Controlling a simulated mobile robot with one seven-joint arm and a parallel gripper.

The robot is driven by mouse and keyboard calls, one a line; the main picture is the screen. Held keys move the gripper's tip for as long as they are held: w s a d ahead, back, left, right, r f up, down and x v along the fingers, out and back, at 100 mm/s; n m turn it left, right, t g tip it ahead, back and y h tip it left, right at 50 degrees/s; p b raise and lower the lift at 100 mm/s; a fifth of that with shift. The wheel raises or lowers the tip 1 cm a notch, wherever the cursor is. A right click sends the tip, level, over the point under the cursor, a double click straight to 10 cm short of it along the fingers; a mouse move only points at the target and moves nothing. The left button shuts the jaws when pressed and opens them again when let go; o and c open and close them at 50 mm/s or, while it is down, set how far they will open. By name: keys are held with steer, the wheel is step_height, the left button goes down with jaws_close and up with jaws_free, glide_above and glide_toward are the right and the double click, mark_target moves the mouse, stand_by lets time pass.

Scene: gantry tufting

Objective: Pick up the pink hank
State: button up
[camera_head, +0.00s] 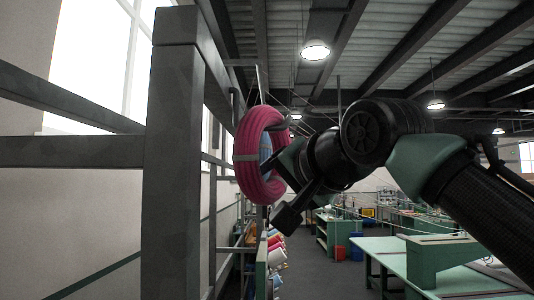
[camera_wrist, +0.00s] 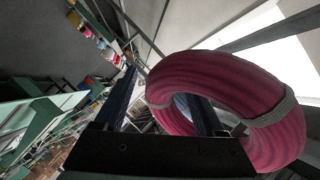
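The pink hank (camera_head: 246,160) is a thick coiled ring with grey ties, hanging upright beside the grey frame in the head view. It fills the right half of the wrist view (camera_wrist: 275,135). My gripper (camera_wrist: 162,90) is open at the hank's near side. In the wrist view its right finger shows within the ring's hole and its left finger is outside, with the ring's left part between them. Gaps seem to show on both sides of that part. In the head view my gripper (camera_head: 284,172) overlaps the hank's right edge; its fingertips are partly hidden. What bears the hank is unclear.
A grey post (camera_head: 172,150) and rails stand close left of the hank. Thin yarn lines run behind it. Several coloured cones (camera_head: 274,250) sit low beyond. Green tables (camera_head: 425,262) stand at the right, with open floor (camera_head: 315,275) between.

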mark_target(270, 179)
jaws_close()
stand_by(0.3)
steer(key=shift+r+b, duration=0.45)
steer(key=shift+r, duration=1.1)
steer(key=d, duration=1.8)
steer(key=shift+r+b, duration=0.2)
steer(key=shift+b, duration=0.25)
